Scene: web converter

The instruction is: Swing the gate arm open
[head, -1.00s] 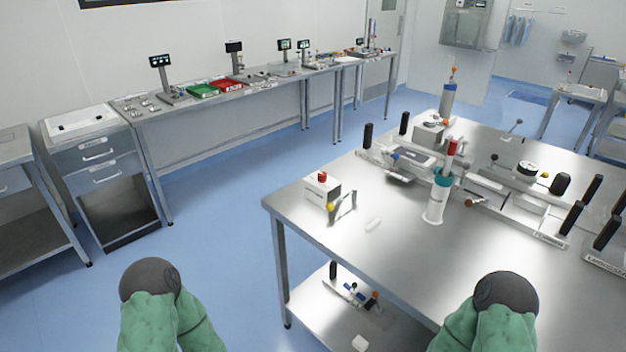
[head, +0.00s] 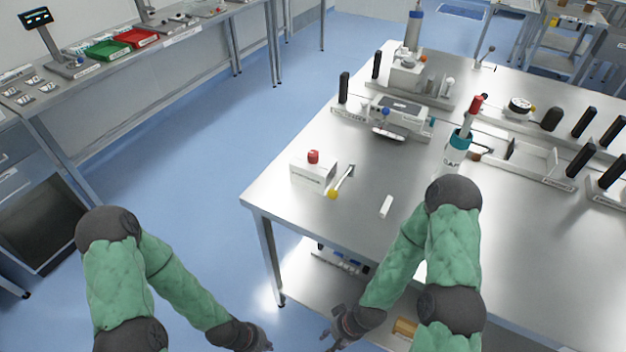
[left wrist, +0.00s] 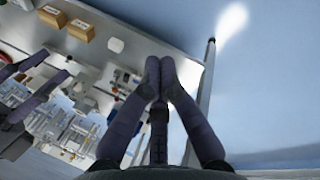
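A small metal arm with a yellow knob (head: 333,194) stands beside a white box with a red button (head: 313,170), near the table's left front corner. It looks like the gate arm, but I cannot be sure. My left gripper (head: 265,347) is low at the bottom edge of the head view, left of the table and well short of the arm. In the left wrist view its fingers (left wrist: 160,62) meet almost tip to tip, with nothing seen between them. My right gripper (head: 328,341) is low, in front of the table edge; its finger opening is unclear.
The steel table (head: 290,205) fills the right side; its front edge lies between my grippers and the arm. A white block (head: 386,207) and a teal-collared bottle (head: 457,148) stand nearby. A lower shelf (head: 305,283) holds small items. The blue floor to the left is clear.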

